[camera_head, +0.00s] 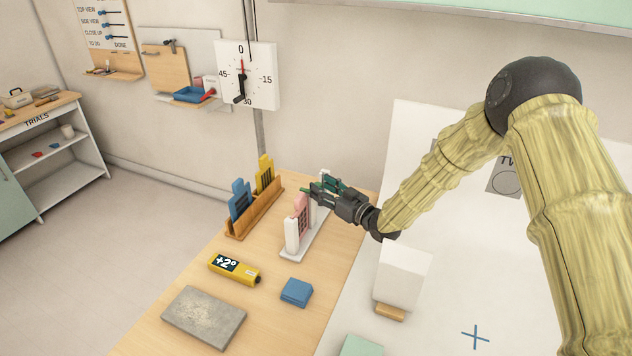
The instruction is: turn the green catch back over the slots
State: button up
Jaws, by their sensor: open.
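A small green bar, which looks like the catch (304,189), shows at the top of the pink piece, right at the fingertips of my gripper (316,189). My gripper is open and reaches in from the right over the stand. It hides part of the stand and the far end of the catch. I cannot tell whether a finger touches the catch, or how it lies over the slots.
A wooden rack (239,229) with a blue and a yellow slotted piece stands left of the stand. A yellow gauge (234,270), a blue block (296,292) and a grey slab (203,317) lie in front.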

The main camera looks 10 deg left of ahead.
jog(key=shift+x, duration=1.3)
grip_shut()
jog(key=shift+t, duration=0.3)
jog(key=shift+s+a+m+t+h+b, duration=0.15)
jog(key=shift+m+t+h+b, duration=0.15)
jog(key=shift+m+t+h, duration=0.15)
jog(key=shift+s+a+m+t+h+b, duration=0.15)
jog(key=shift+m+t+h+b, duration=0.45)
jog(key=shift+m+t+h, duration=0.3)
jog(key=shift+s+d+m+t+h+b, duration=0.1)
jog(key=shift+s+m+t+h+b, duration=0.05)
jog(key=shift+m+t+h+b, duration=0.7)
jog(key=shift+h, duration=0.3)
